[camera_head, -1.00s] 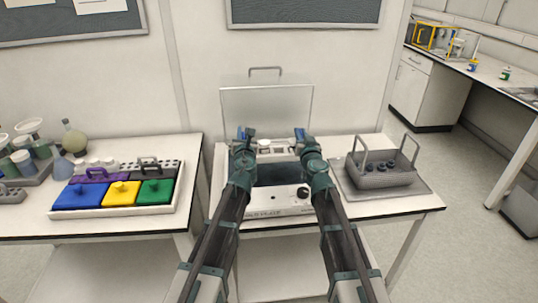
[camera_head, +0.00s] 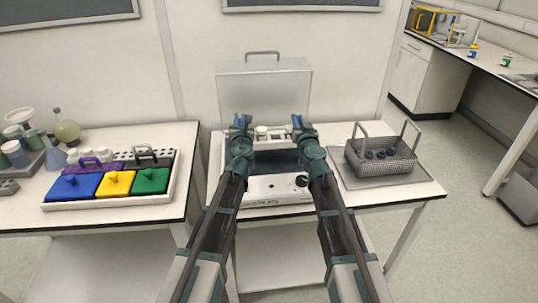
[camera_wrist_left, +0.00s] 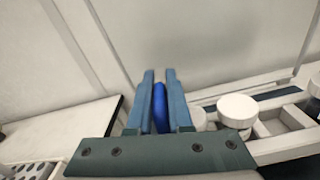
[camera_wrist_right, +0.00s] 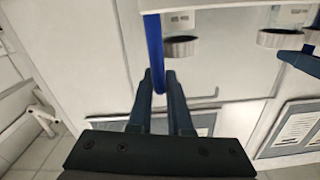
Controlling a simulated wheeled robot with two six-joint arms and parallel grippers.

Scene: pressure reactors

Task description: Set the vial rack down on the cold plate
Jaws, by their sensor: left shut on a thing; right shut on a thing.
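The vial rack (camera_wrist_left: 272,128) is a pale rack with white-capped vials (camera_wrist_left: 238,108) and blue end handles. My left gripper (camera_head: 241,122) is shut on its left blue handle (camera_wrist_left: 160,105). My right gripper (camera_head: 298,122) is shut on its right blue handle (camera_wrist_right: 154,50). The rack spans between my grippers at the back part of the cold plate (camera_head: 268,190). The cold plate has a white front with a dark knob and a dark top (camera_head: 276,161). My forearms hide parts of it. I cannot tell whether the rack touches the plate.
A clear lid (camera_head: 264,90) with a handle stands upright behind the cold plate. On the left bench is a white tray (camera_head: 110,203) of coloured lidded blocks, with glassware beyond. On the right, a metal basket (camera_head: 380,165) stands on a grey mat (camera_head: 425,183).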

